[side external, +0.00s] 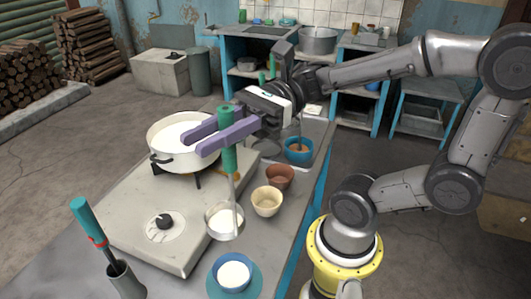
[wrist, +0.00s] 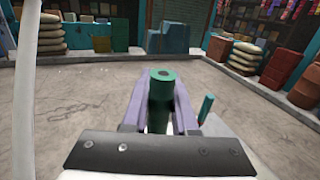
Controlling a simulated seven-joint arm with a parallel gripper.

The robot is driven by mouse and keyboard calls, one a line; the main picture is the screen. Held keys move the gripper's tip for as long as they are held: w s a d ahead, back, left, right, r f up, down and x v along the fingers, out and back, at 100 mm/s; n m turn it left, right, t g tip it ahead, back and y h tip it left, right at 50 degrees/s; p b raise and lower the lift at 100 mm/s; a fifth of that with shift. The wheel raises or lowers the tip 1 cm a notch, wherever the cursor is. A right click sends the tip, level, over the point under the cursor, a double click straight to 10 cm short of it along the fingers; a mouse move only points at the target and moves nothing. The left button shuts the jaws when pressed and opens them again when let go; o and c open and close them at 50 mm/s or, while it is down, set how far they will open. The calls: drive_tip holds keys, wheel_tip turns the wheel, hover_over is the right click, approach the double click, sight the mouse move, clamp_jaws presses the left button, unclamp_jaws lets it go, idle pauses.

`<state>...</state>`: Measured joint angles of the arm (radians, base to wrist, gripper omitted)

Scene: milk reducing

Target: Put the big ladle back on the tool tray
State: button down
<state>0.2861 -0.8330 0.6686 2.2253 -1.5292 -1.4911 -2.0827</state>
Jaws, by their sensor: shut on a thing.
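My gripper (side external: 194,145), with two long purple fingers, is shut on the green handle of the big ladle (side external: 229,153). The ladle hangs upright, its thin metal shaft pointing down to a round metal bowl (side external: 224,222) at the right edge of the stove. The bowl looks white inside; I cannot tell whether it touches anything below. In the wrist view, the green handle (wrist: 160,88) stands between the purple fingers. A grey metal tray-like surface (side external: 318,131) lies at the far end of the table, partly hidden by my arm; I cannot tell whether it is the tool tray.
A white pot (side external: 180,161) of milk stands on the stove (side external: 130,224). Brown (side external: 279,176) and cream (side external: 266,206) bowls stand right of the ladle. A blue bowl (side external: 233,288) is in front. A metal holder (side external: 126,283) with a teal-handled tool is front left. A blue pot (side external: 298,157) stands behind.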

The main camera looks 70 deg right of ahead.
drive_tip(key=w+d+r+m+t+h, duration=0.2)
drive_tip(key=w+d+m+t+h, duration=0.85)
drive_tip(key=w+d, duration=0.4)
drive_tip(key=s+d+f+m+g+h, duration=0.1)
drive_tip(key=s+d+f+m+h, duration=0.15)
drive_tip(key=d+h, duration=0.45)
drive_tip(key=s+d+f+m+g+h, duration=0.15)
drive_tip(key=d+m+h, duration=0.25)
drive_tip(key=d, duration=0.6)
drive_tip(key=s+d+f+m+h, duration=0.1)
drive_tip(key=s+d+m+h, duration=0.3)
drive_tip(key=d, duration=0.5)
drive_tip(key=w+d+f+h, duration=0.1)
drive_tip(key=w+d+f, duration=0.8)
drive_tip(key=w+f, duration=0.2)
drive_tip(key=shift+w+f+n, duration=0.3)
drive_tip(key=shift+w+f, duration=0.1)
drive_tip(key=shift+f, duration=0.45)
